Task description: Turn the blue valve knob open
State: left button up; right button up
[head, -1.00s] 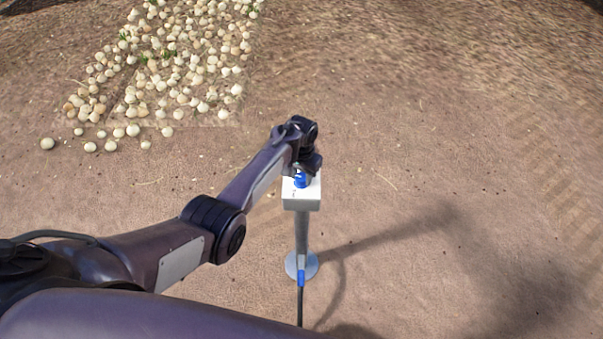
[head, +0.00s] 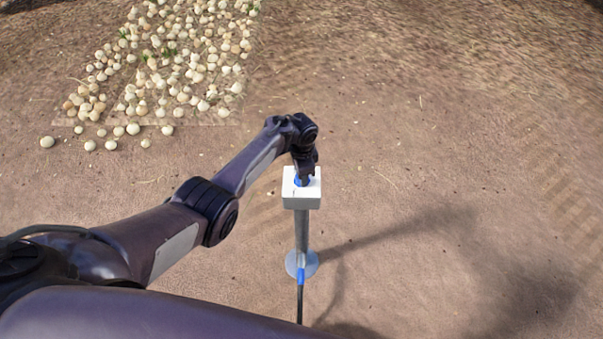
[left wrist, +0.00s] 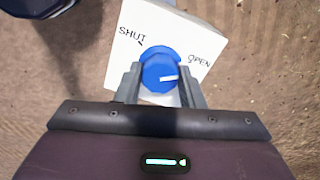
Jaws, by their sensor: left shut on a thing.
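The blue valve knob (left wrist: 160,68) sits on top of a white box (left wrist: 123,68) in the left wrist view. The box face is marked SHUT at upper left and OPEN at right. The knob's white line points to the right, to the OPEN side. My left gripper (left wrist: 161,85) is shut on the knob, one grey finger on each side. In the head view my left gripper (head: 304,172) is over the white box (head: 301,201) and covers most of the blue knob (head: 302,182). My right gripper is not in view.
The box stands on a grey post (head: 302,232) with a round base plate (head: 291,264) on bare soil. A dark hose (head: 299,304) with a blue fitting runs from the base. Many pale onions (head: 190,62) lie at upper left. The ground to the right is clear.

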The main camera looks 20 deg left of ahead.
pick_arm(q)
jog(key=shift+r+m, duration=0.1)
jog(key=shift+m, duration=0.2)
jog(key=o, duration=1)
notch_tip(320, 180, up, 8)
jog(key=shift+f+p, duration=0.15)
jog(key=shift+p, duration=0.5)
